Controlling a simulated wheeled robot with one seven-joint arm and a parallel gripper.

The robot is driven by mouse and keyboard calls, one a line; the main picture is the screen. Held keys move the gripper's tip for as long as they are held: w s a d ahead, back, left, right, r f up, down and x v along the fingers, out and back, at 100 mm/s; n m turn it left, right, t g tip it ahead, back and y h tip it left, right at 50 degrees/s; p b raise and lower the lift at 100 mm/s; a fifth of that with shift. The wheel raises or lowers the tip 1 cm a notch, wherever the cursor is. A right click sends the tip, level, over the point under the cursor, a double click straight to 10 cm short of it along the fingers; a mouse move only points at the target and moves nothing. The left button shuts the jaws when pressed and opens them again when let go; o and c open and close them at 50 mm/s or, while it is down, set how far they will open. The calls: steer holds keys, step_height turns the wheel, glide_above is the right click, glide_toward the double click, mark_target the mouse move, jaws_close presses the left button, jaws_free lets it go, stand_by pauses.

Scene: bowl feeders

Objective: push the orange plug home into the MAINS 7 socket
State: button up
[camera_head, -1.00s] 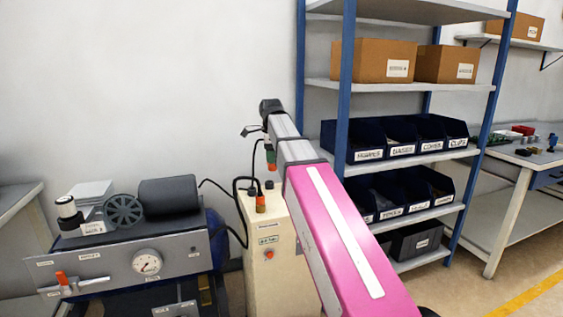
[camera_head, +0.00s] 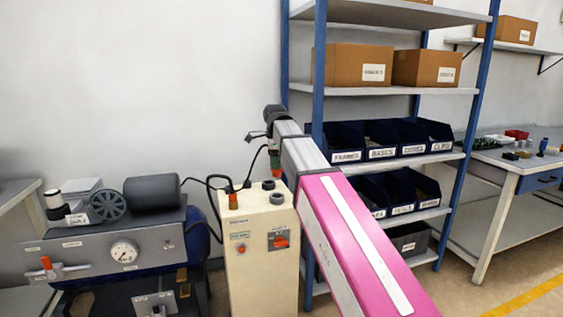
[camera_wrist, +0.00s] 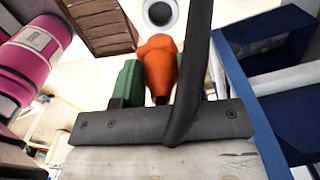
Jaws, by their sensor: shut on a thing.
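My gripper (camera_head: 276,172) is above the right part of the cream cabinet's top in the head view. In the wrist view my gripper (camera_wrist: 150,75) has its green fingers shut on the orange plug (camera_wrist: 161,62). A black cable hides much of the right finger. A pale ring with a dark centre (camera_wrist: 160,12) lies beyond the plug's tip, apart from it in the picture. In the head view, grey round sockets (camera_head: 277,198) stand on the cabinet (camera_head: 258,270) below my gripper. I cannot tell which is MAINS 7; the labels are too small to read.
Another orange plug-like piece (camera_head: 232,200) stands at the cabinet's left top, with a black cable. A bench machine with a gauge (camera_head: 123,252) is to the left. A blue-framed shelf (camera_head: 319,60) with dark bins (camera_head: 345,142) stands close at the right.

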steer(key=shift+f, duration=3.5)
steer(key=shift+f, duration=1.4)
steer(key=o, duration=1.3)
steer(key=shift+r, duration=0.1)
steer(key=shift+r, duration=3.55)
steer(key=shift+r, duration=0.1)
